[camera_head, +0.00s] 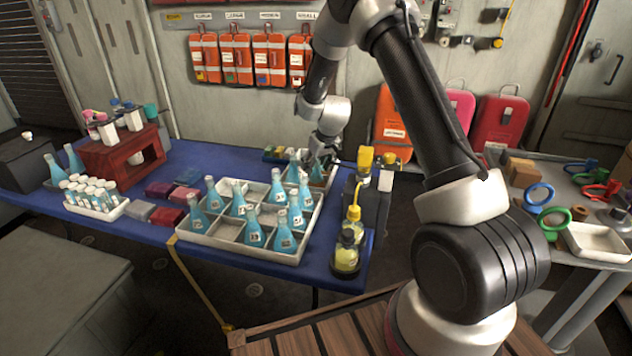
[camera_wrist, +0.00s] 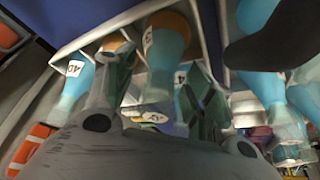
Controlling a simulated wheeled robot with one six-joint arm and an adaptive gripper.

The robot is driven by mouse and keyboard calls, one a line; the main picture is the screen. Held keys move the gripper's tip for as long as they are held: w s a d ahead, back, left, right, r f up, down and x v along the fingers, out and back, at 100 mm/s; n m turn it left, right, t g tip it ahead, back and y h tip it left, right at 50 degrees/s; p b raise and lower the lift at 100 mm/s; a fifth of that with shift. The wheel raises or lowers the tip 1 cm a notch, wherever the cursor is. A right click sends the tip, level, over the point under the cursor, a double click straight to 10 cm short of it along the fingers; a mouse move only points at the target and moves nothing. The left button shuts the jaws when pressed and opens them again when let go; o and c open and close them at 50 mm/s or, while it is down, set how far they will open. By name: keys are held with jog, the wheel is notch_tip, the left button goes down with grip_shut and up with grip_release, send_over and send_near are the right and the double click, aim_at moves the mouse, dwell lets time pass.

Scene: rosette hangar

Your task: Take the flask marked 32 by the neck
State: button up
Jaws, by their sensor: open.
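Several blue flasks with white number labels stand upright in a divided white tray (camera_head: 215,243) on the blue table. I cannot read 32 on any label, so I cannot tell which flask is the marked one. My gripper (camera_head: 323,160) is low over the tray's back right corner, close to the flasks there; its fingers are partly hidden in the head view. In the wrist view my gripper (camera_wrist: 158,85) is open, its fingers spread either side of a blue flask (camera_wrist: 170,45). I cannot tell whether they touch it. Another flask (camera_wrist: 72,80) beside them has a label that seems to read 40.
Yellow-capped bottles (camera_head: 348,240) stand at the table's right edge, close to the tray. A rack of small vials (camera_head: 92,195), a red rack (camera_head: 118,157) and dark red boxes (camera_head: 170,218) are to the left. A dark shape (camera_wrist: 285,35) crosses the wrist view's upper right.

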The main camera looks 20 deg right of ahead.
jog(key=c, duration=0.8)
jog(key=shift+r, duration=0.1)
